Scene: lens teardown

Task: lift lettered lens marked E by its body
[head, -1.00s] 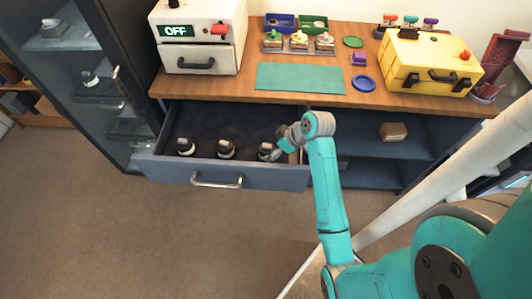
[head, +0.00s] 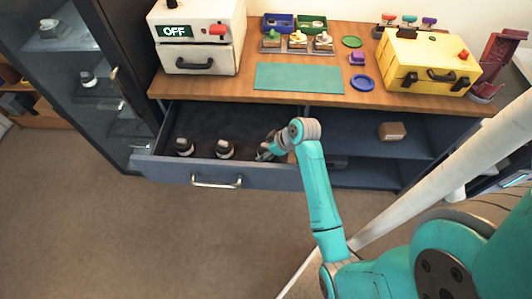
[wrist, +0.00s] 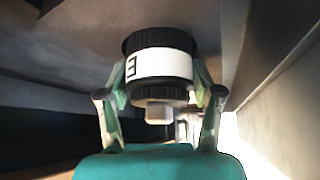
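The lens marked E (wrist: 160,64) has dark ribbed rings, a white band with a black letter E turned on its side, and a small pale block on its near end. In the wrist view my gripper (wrist: 160,88) has one finger against each side of its body, around the white band, and looks shut on it. In the head view this lens (head: 262,155) is at the right end of the open drawer, mostly hidden by my gripper (head: 270,147). I cannot tell whether it still touches the drawer floor.
Two similar lenses (head: 184,147) (head: 225,149) stand to the left in the drawer (head: 165,170). The drawer walls are close around my gripper. The worktop (head: 200,88) overhangs the drawer's back. A brown box (head: 392,131) sits on the shelf to the right.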

